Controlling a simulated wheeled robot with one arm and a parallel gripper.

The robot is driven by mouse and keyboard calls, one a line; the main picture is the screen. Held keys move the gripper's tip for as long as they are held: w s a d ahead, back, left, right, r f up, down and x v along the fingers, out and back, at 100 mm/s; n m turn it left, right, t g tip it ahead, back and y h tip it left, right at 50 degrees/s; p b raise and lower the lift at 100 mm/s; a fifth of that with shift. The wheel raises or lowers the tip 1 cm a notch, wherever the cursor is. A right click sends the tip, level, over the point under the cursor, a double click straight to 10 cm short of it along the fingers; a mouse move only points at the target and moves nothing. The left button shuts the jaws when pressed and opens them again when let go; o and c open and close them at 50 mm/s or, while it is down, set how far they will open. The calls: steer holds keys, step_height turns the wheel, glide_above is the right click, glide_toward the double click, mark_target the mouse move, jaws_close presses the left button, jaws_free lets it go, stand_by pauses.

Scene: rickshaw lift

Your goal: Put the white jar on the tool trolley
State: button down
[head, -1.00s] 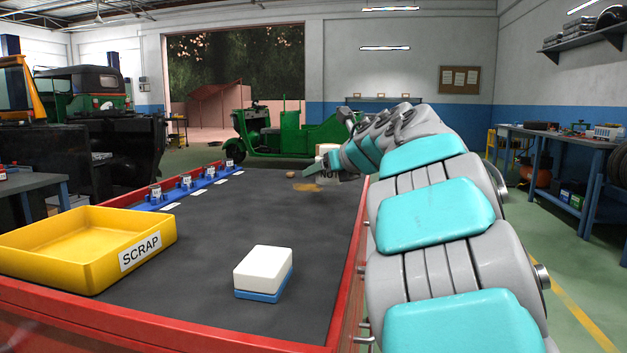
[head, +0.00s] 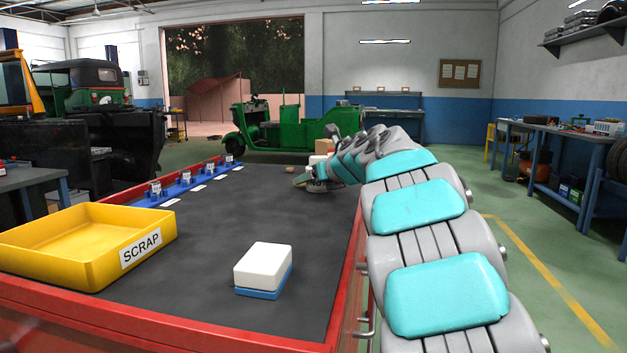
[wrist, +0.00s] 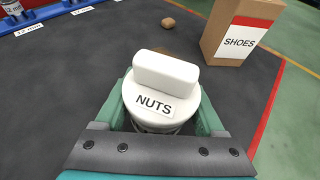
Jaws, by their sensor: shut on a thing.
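The white jar (wrist: 162,95), with a block-shaped knob and a NUTS label, is between the two green fingers of my gripper (wrist: 161,118) in the wrist view. The gripper is shut on it. In the head view my gripper (head: 312,181) is at the far right part of the tool trolley's dark top (head: 215,235), partly hidden by my arm. The jar looks upright and low over the top; I cannot tell if its base touches. Its lower body is mostly hidden. A brown patch shows just behind the knob in the wrist view, mostly covered.
A SHOES box (wrist: 233,30) stands beyond the jar, to its right. A small brown lump (wrist: 168,22) lies behind it. A yellow SCRAP tray (head: 88,245), a white-and-blue block (head: 263,270) and a blue rack (head: 190,185) are on the trolley. The middle is clear.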

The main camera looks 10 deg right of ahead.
jaws_free()
stand_by(0.3)
steer(key=shift+r, duration=0.15)
steer(key=b+v, duration=0.1)
steer(key=v, duration=1.1)
steer(key=shift+a, duration=0.1)
